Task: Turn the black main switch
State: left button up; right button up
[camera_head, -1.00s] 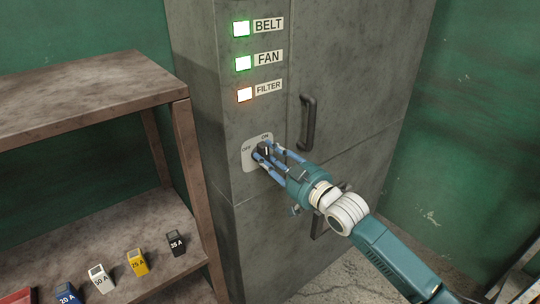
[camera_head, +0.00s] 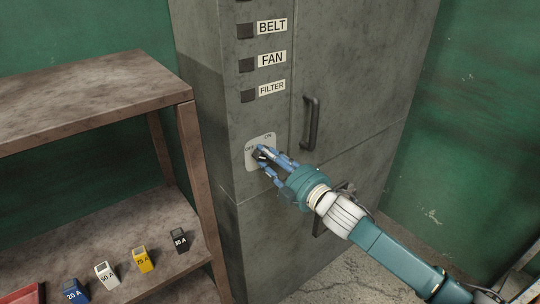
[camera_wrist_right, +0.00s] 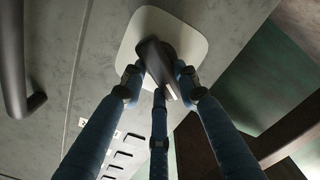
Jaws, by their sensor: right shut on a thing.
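The black main switch (camera_head: 258,154) sits on a pale plate (camera_head: 249,162) marked OFF and ON on the grey cabinet's narrow face. Its knob is turned toward the OFF label. My right gripper (camera_head: 264,160) reaches in from the right with its blue fingers shut around the knob. In the right wrist view the dark switch knob (camera_wrist_right: 157,66) stands tilted between the fingers in front of the pale plate (camera_wrist_right: 186,42). The fingers partly cover the knob in the head view. My left gripper is not in view.
The BELT, FAN and FILTER lamps (camera_head: 246,65) above the switch are dark. A door handle (camera_head: 311,123) stands out right of the switch. A brown shelf (camera_head: 90,100) on the left holds several fuses, including a black one (camera_head: 180,241) and a yellow one (camera_head: 143,260).

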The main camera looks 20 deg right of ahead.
jog(key=n, duration=0.6)
jog(key=shift+s+a+f+n, duration=0.1)
jog(key=shift+a+f+n, duration=0.2)
jog(key=shift+f, duration=0.05)
dwell(0.5)
jog(key=o, duration=1.2)
jog(key=v, duration=1.2)
